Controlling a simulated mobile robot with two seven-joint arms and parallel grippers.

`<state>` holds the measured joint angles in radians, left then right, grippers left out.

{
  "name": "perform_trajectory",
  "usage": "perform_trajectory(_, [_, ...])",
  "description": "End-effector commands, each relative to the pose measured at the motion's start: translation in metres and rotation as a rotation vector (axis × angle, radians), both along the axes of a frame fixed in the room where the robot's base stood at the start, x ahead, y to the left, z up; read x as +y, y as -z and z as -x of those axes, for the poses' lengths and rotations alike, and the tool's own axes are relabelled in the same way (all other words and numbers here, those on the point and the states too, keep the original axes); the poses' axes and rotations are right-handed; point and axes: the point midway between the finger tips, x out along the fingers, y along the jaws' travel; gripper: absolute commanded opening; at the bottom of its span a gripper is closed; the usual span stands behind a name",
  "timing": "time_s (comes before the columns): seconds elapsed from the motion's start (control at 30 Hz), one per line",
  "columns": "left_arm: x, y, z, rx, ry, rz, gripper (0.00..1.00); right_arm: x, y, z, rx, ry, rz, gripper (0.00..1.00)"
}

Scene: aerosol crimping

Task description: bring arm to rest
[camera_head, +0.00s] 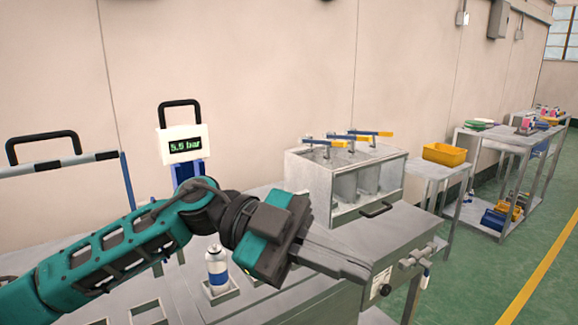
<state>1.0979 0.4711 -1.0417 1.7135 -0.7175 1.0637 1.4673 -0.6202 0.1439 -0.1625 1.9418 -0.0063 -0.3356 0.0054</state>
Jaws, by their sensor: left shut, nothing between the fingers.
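My left arm comes in from the lower left and reaches across the grey bench. My left gripper (362,276) is shut and empty, with its fingers pointing right in front of the steel machine (345,185). A white and blue aerosol can (217,266) stands upright in a square holder on the bench, just left of the gripper and below the arm. My right gripper is not in view.
A display reading 5.5 bar (187,148) stands behind the arm. The machine has several levers with yellow handles. A yellow bin (444,154) sits on a side table to the right. Green floor (470,285) is open at the lower right.

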Motion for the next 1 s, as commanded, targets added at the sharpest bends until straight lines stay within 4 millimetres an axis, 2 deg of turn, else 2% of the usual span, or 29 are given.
perform_trajectory(0.1, [-0.009, -0.002, -0.006, 0.083, -0.100, 0.230, 0.00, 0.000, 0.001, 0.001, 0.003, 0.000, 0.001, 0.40])
perform_trajectory(0.27, [-0.004, 0.001, -0.030, 0.186, -0.319, 0.478, 0.00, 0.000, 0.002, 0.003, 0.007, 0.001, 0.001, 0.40])
perform_trajectory(0.37, [0.008, 0.015, -0.050, 0.253, -0.496, 0.585, 0.00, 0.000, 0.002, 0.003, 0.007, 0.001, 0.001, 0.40])
perform_trajectory(0.47, [0.026, 0.039, -0.071, 0.320, -0.696, 0.648, 0.00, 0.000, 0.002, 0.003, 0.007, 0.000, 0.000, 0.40])
perform_trajectory(0.57, [0.049, 0.073, -0.088, 0.386, -0.907, 0.667, 0.00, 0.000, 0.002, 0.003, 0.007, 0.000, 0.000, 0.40])
perform_trajectory(0.6, [0.059, 0.090, -0.093, 0.413, -0.994, 0.659, 0.00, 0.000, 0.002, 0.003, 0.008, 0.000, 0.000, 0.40])
perform_trajectory(0.67, [0.075, 0.118, -0.098, 0.453, -1.123, 0.636, 0.00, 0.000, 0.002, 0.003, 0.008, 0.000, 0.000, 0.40])
perform_trajectory(0.77, [0.105, 0.171, -0.099, 0.518, -1.334, 0.554, 0.00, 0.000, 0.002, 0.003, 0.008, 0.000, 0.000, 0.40])
perform_trajectory(0.87, [0.135, 0.230, -0.086, 0.582, -1.531, 0.424, 0.00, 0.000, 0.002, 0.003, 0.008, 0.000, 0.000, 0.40])
perform_trajectory(1.0, [0.178, 0.313, -0.045, 0.671, -1.755, 0.177, 0.00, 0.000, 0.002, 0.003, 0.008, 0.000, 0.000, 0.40])
